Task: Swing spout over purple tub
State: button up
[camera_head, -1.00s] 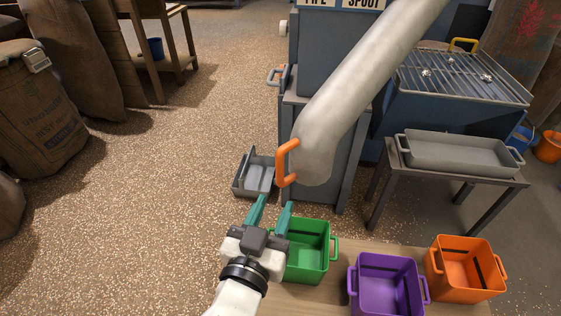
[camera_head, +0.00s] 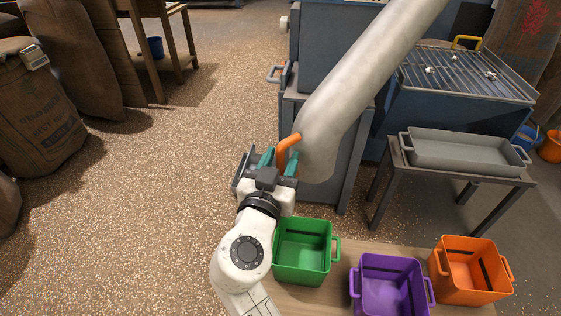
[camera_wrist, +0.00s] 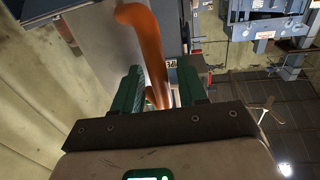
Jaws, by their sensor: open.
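The pale grey spout (camera_head: 345,98) slants down from the upper right, and its lower end is above and behind the green tub (camera_head: 303,252). An orange handle (camera_head: 288,146) is fixed to the left side of the spout's end; its lower part is hidden behind my gripper. My gripper (camera_head: 279,160) is open, with a teal finger on each side of the handle. In the wrist view the orange handle (camera_wrist: 148,45) runs down between the green fingers. The purple tub (camera_head: 390,286) stands to the right of the green tub, with no spout above it.
An orange tub (camera_head: 470,270) stands right of the purple one on the wooden bench (camera_head: 340,270). A grey tray (camera_head: 466,152) rests on a small table behind. The machine cabinet (camera_head: 325,140) stands behind the spout. Sacks (camera_head: 45,115) stand at left; the floor between is open.

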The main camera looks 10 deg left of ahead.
grip_shut()
dwell(0.4)
